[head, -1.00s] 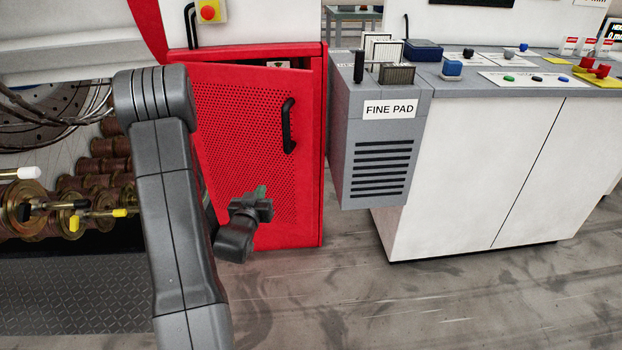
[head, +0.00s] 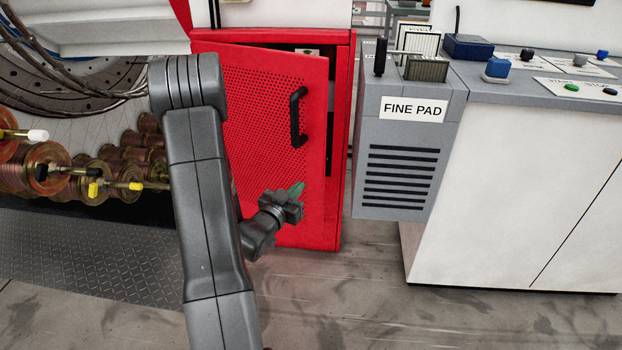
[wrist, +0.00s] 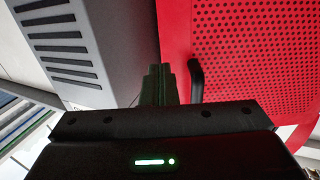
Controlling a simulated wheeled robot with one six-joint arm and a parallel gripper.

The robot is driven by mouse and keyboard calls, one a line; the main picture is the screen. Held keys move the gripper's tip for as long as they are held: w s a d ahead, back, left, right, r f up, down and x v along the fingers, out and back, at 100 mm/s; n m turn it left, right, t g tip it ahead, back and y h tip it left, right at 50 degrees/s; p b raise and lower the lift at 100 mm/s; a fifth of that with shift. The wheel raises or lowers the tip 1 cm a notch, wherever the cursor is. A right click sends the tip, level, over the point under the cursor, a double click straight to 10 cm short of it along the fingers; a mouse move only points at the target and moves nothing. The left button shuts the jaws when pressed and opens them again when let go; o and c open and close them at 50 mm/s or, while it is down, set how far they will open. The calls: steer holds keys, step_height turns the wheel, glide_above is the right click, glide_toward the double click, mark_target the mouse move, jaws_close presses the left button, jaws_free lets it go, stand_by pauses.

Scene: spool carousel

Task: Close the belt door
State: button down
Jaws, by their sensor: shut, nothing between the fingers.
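The belt door (head: 262,130) is a red perforated panel with a black bar handle (head: 298,118) near its right edge. It stands ajar in its red frame (head: 341,140), with a dark gap along the top and right side. My gripper (head: 297,190) is shut and empty, in front of the door's lower right part, below the handle. I cannot tell whether it touches the door. In the wrist view my gripper (wrist: 160,75) points up the picture, with the door (wrist: 245,60) on the right and the handle (wrist: 196,80) just right of the fingers.
A grey unit labelled FINE PAD (head: 405,150) stands close to the right of the door frame. A white cabinet (head: 520,190) with a grey top is further right. Copper spools (head: 75,175) lie left, above a dark treadplate (head: 90,250). The floor (head: 400,315) in front is clear.

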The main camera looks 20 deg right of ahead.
mark_target(323, 160)
steer(key=b+x, duration=0.1)
steer(key=x, duration=1.1)
steer(key=shift+w+d, duration=0.2)
steer(key=shift+d, duration=0.1)
